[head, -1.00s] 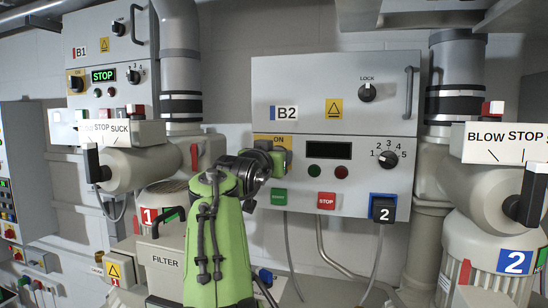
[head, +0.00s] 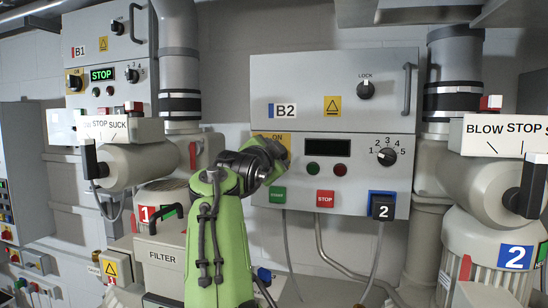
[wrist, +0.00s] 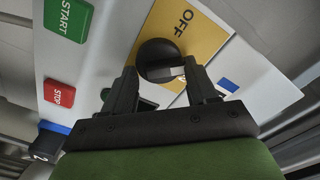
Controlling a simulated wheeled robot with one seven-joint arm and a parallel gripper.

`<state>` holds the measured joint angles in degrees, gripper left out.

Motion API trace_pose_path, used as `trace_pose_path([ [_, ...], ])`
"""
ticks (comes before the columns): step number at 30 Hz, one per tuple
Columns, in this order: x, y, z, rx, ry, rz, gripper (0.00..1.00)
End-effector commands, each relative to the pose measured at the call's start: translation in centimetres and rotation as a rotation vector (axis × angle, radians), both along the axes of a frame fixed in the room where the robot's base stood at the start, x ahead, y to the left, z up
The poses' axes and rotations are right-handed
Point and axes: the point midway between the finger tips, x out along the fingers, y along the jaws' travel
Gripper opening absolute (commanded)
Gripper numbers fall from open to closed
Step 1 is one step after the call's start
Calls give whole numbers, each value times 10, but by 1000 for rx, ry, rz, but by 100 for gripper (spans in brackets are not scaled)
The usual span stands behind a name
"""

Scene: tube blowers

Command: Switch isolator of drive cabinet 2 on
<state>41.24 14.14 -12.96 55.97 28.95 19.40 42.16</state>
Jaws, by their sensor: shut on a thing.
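Drive cabinet B2 (head: 300,90) is the grey box in the middle of the head view. In the wrist view the black isolator knob (wrist: 158,54) sits on the yellow plate (wrist: 192,28), beside the word OFF. My gripper (wrist: 164,76) is shut on the knob, one finger on each side. The knob's exact angle is hard to tell. The cabinet's display (head: 328,147) is dark.
Below the isolator are a green START button (head: 277,195) and a red STOP button (head: 325,198). A speed dial (head: 387,157) and a blue-framed box marked 2 (head: 382,206) are to the right. Cabinet B1 (head: 105,50), at left, shows a lit STOP.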

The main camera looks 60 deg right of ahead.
Motion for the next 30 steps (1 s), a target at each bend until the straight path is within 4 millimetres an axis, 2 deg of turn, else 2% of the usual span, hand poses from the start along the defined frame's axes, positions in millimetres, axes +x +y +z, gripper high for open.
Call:
trace_pose_path([
  [18,-1,0,-1,79,-534,3,27],
  [30,-2,0,-1,105,-701,2,27],
])
